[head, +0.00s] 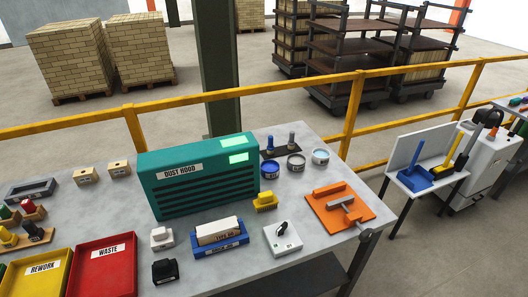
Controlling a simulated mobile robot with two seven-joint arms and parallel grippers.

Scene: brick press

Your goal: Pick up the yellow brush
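The yellow brush (265,201) is a small yellow block on the grey table (330,170), just right of the green dust hood's front right corner. It stands apart from the things around it. Neither of my grippers is in view, so nothing shows near the brush.
The green dust hood (180,194) stands left of the brush. Small round pots (296,162) are behind it.

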